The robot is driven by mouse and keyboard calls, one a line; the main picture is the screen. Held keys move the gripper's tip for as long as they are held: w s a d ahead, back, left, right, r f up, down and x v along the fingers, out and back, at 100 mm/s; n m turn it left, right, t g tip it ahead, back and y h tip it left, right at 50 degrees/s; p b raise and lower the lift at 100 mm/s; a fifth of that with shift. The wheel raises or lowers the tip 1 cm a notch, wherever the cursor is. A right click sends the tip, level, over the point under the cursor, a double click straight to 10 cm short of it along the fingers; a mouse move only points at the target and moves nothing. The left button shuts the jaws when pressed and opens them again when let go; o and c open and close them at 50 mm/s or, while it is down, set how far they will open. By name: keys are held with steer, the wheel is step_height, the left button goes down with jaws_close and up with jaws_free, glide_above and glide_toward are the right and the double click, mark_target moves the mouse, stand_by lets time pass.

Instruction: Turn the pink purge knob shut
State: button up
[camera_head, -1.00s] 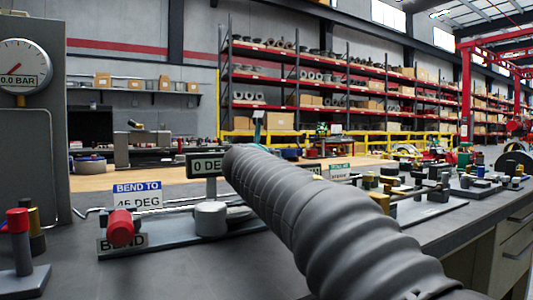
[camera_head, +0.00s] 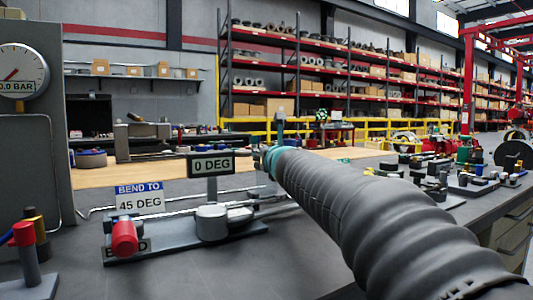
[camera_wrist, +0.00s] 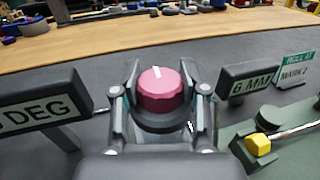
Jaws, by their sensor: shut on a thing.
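The pink purge knob (camera_wrist: 160,90) stands in the middle of the wrist view, on a dark round base. A white pointer mark on its top points away and slightly left. My gripper (camera_wrist: 160,95) has one finger on each side of the knob and is shut on it. In the head view my arm's grey sleeve covers the knob, and only a small teal part of the wrist end (camera_head: 270,157) shows.
A "0 DEG" sign (camera_head: 210,164) and a bending rig with a red knob (camera_head: 124,238) stand left of my arm. A "6 MM" sign (camera_wrist: 250,85) and a yellow knob (camera_wrist: 257,144) are close right of my gripper. A pressure gauge (camera_head: 20,72) is at far left.

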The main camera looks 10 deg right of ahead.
steer(key=o, duration=1.2)
steer(key=shift+c, duration=0.2)
steer(key=s, duration=1.2)
steer(key=shift+d, duration=0.2)
